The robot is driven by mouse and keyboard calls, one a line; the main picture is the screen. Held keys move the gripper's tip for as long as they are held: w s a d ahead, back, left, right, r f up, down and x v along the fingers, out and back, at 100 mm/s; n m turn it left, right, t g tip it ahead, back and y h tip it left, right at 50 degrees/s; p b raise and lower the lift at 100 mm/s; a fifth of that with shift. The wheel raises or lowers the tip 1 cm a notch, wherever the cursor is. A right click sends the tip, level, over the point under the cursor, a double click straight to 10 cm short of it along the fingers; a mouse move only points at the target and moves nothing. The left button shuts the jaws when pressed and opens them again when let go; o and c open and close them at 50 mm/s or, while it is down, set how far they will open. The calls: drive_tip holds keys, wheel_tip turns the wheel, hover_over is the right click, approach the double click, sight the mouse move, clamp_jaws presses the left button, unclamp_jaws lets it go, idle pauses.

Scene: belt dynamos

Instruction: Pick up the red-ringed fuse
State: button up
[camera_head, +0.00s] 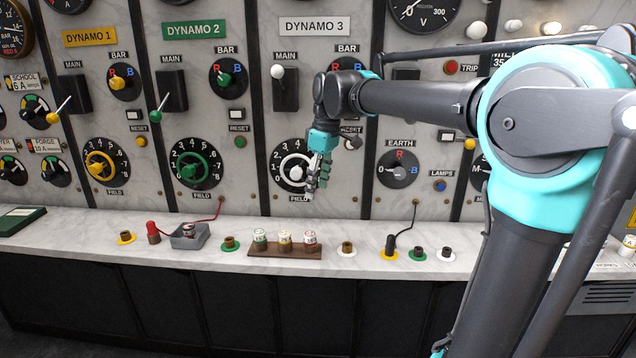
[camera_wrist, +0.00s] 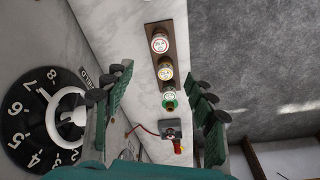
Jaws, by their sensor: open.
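My gripper (camera_head: 318,178) is open and empty, pointing down in front of the white field dial, above the ledge. Its two fingers stand apart in the wrist view (camera_wrist: 160,80). A wooden rack (camera_head: 262,253) holds a green-marked fuse (camera_head: 260,239), a yellow-marked fuse (camera_head: 285,241) and a whitish fuse (camera_head: 310,238) with faint red marks.
A black plug (camera_head: 390,244) with a cable stands right of the rack. Several small sockets (camera_head: 347,248) line the marble ledge (camera_head: 330,266). The dynamo panel with levers and dials rises behind.

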drive_tip(key=n+h, duration=0.3)
drive_tip(key=n, duration=1)
approach(310, 233)
drive_tip(key=f, duration=0.5)
drive_tip(key=d+f, duration=0.1)
drive_tip(key=f, duration=0.2)
drive_tip(key=shift+w+f, duration=0.2)
drive_tip(key=shift+f, duration=0.1)
clamp_jaws()
drive_tip(key=shift+r, duration=0.1)
